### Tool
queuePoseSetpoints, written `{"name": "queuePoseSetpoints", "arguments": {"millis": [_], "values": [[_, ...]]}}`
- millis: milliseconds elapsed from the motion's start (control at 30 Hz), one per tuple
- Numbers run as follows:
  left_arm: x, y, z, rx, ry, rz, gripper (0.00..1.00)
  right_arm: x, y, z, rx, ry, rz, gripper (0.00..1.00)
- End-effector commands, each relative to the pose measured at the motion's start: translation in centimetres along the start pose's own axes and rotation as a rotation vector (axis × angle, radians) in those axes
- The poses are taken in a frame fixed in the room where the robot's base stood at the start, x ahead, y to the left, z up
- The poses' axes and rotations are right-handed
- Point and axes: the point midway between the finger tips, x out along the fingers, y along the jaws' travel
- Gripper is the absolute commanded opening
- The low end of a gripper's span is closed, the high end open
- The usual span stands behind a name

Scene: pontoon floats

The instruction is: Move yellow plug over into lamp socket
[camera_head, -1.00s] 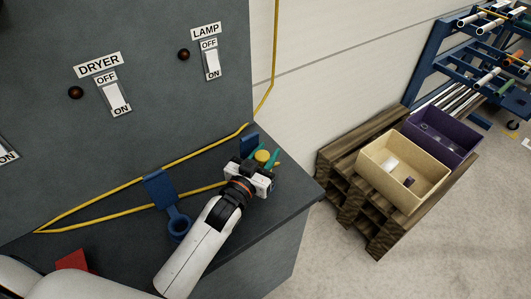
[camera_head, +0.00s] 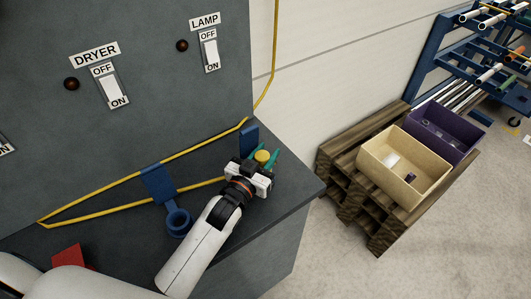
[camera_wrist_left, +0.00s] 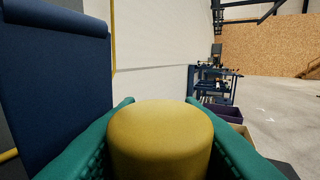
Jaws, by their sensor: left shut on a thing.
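My left gripper (camera_head: 264,160) is shut on the yellow plug (camera_head: 262,156), above the right end of the grey bench top. In the left wrist view the plug (camera_wrist_left: 160,138) sits upright between the green fingers. A blue upright bracket (camera_head: 249,138) stands just behind the gripper, below the LAMP switch (camera_head: 210,52); it shows large at left in the wrist view (camera_wrist_left: 55,80). Any ring at its foot is hidden by my gripper, so I cannot tell whether the plug touches it. Another blue bracket with an empty-looking ring (camera_head: 178,222) stands below the DRYER switch (camera_head: 113,91). My right gripper is out of view.
A yellow cable (camera_head: 130,203) loops along the bench behind my left arm and up the wall. A red piece (camera_head: 70,257) lies at lower left. Beyond the bench edge, a beige bin (camera_head: 430,188) and a purple bin (camera_head: 460,150) stand on wooden pallets.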

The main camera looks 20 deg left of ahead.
Motion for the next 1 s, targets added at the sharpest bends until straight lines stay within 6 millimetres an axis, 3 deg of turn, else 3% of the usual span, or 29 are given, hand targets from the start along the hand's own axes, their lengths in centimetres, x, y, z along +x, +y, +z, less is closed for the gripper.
{"name": "queuePoseSetpoints", "arguments": {"millis": [167,200,333,667,767,1000], "values": [[0.0,0.0,-0.5,0.000,-0.001,0.000,0.08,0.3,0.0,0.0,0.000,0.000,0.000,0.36],[0.0,0.0,-0.4,0.000,-0.001,0.000,0.38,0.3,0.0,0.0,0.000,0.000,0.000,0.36],[0.0,0.0,-0.4,0.000,-0.001,0.000,0.59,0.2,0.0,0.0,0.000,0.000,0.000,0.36],[-0.3,0.0,-0.5,0.000,0.002,0.000,0.59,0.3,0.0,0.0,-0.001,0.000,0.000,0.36],[-1.4,0.0,-0.7,-0.001,0.002,0.000,0.59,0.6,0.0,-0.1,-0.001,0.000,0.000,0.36],[-6.4,0.0,-0.8,0.001,0.004,-0.001,0.59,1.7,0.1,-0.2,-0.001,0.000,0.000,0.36]]}}
